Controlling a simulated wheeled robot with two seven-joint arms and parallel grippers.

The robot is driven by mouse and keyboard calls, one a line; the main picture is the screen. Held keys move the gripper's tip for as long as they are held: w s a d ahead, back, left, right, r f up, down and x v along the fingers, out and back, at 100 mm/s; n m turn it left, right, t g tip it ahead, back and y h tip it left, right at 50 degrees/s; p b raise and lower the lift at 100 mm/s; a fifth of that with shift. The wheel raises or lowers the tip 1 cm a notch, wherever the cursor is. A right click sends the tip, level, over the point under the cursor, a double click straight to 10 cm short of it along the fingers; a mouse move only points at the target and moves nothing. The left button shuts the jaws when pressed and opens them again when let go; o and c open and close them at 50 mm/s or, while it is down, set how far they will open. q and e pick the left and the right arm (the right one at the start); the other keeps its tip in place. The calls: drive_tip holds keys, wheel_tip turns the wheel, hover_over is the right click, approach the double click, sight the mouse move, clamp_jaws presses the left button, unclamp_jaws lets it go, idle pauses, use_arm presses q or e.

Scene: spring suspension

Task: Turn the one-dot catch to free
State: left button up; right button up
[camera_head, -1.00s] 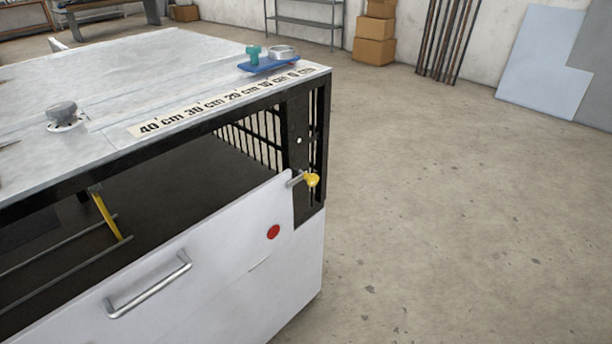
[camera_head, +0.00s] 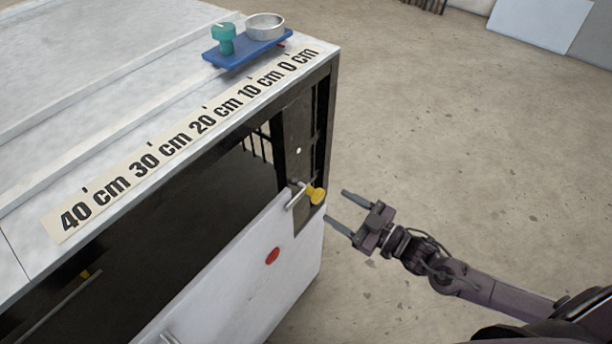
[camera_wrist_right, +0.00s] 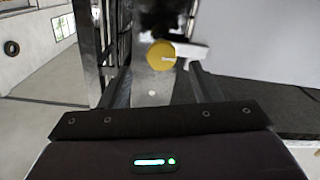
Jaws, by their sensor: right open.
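The catch has a yellow knob (camera_head: 316,194) on a metal pin (camera_head: 297,196) at the right end of the cabinet front. One white dot (camera_head: 298,151) marks the dark post above it. My right gripper (camera_head: 338,207) is open and empty, its fingers pointing at the knob from the right, with a small gap in the head view. In the right wrist view the yellow knob (camera_wrist_right: 161,55) lies between the lines of the two fingers, and the white dot (camera_wrist_right: 152,93) shows below it. My left gripper is not in view.
The white front panel (camera_head: 225,285) with a red oval (camera_head: 272,256) is beside the catch. On top lie a scale strip (camera_head: 150,160) and a blue plate (camera_head: 232,54) with a teal knob (camera_head: 224,38) and a metal ring (camera_head: 264,26). The floor to the right is clear.

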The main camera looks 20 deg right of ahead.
sight(321, 197)
drive_tip(key=shift+w+a+r, duration=0.15)
drive_tip(key=shift+w+a, duration=0.05)
drive_tip(key=shift+a, duration=0.1)
drive_tip(key=shift+x, duration=1.1)
drive_tip(key=x, duration=0.3)
drive_tip(key=shift+w+a+p, duration=0.15)
drive_tip(key=shift+w+p, duration=0.05)
drive_tip(key=shift+p, duration=0.2)
drive_tip(key=shift+w+a, duration=0.15)
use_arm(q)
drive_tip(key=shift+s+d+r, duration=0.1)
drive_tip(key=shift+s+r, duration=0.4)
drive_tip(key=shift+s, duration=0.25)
use_arm(e)
clamp_jaws()
